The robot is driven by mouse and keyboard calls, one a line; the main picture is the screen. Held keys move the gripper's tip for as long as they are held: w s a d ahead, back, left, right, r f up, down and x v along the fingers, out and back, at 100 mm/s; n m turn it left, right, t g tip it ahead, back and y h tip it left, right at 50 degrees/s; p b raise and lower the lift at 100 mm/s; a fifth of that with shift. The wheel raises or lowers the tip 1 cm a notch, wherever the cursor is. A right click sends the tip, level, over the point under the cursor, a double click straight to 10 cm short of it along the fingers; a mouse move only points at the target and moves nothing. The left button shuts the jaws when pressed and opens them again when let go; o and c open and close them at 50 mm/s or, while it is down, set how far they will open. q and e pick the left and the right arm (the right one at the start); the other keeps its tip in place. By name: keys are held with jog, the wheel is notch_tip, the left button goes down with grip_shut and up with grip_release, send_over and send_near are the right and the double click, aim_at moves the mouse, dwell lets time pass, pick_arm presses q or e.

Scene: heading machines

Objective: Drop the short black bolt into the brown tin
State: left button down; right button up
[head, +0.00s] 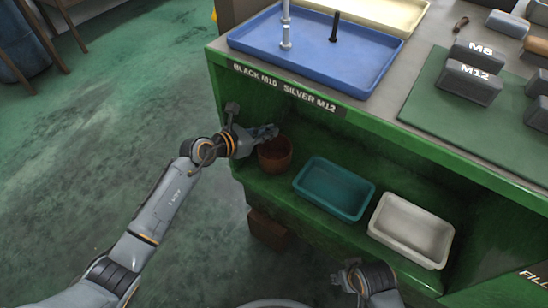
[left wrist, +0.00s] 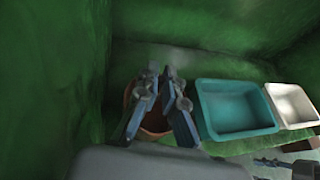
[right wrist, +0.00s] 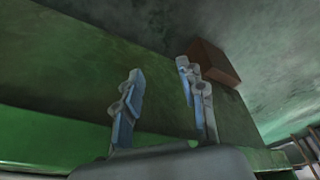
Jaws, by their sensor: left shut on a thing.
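My left gripper (head: 273,132) reaches into the green shelf over the mouth of the brown tin (head: 275,155). In the left wrist view its fingers (left wrist: 162,78) are in front of the brown tin (left wrist: 154,122). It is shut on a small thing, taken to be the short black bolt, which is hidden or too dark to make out. Another black bolt (head: 334,27) stands upright in the blue tray (head: 375,58) on the bench top. My right gripper (right wrist: 160,68) is open and empty, low in front of the bench.
A teal bin (head: 334,188) and a white bin (head: 411,230) stand right of the tin on the shelf. A silver bolt (head: 286,32) stands in the blue tray. The bench's green front edge (head: 440,150) overhangs the shelf. A brown block (right wrist: 215,62) is below.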

pick_arm(q)
notch_tip(320, 180, down, 3)
jog(key=b, duration=0.3)
jog(key=shift+f, duration=0.35)
pick_arm(e)
jog(key=w+v, duration=0.1)
jog(key=v, duration=1)
jog(key=shift+r+t, duration=0.4)
jog(key=shift+r, duration=0.1)
jog(key=shift+w+d, duration=0.1)
pick_arm(q)
jog(key=c, duration=1.4)
grip_release()
notch_tip(320, 180, up, 10)
jog(key=shift+r, duration=0.1)
